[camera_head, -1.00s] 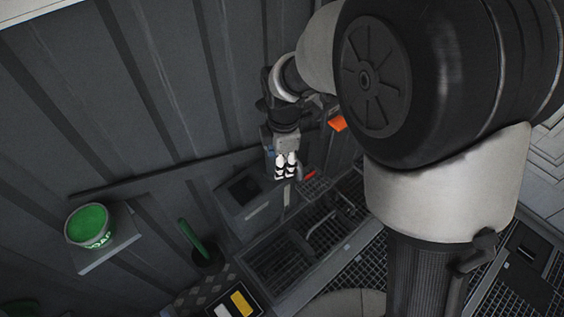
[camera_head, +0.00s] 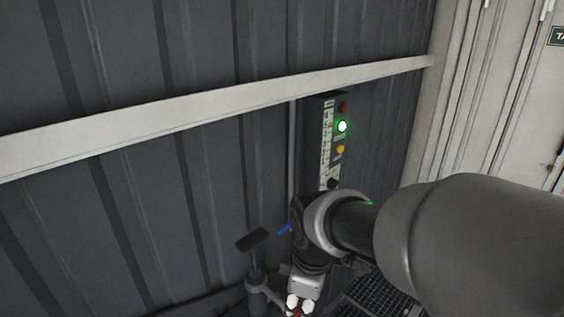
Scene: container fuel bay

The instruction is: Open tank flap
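I cannot make out a tank flap in the head camera view. My gripper (camera_head: 299,304) is at the bottom edge of the picture, pointing down. Only the upper part of its two white fingers shows, close together. The fingertips are cut off by the frame, so I cannot see whether it is open or shut, or what lies below it.
A control box (camera_head: 322,140) on the corrugated wall has a red button, a lit green one and a yellow one. A pale rail (camera_head: 200,108) crosses the wall. A dark post with a flat top (camera_head: 252,240) stands left of my gripper. Floor grating (camera_head: 375,295) lies lower right.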

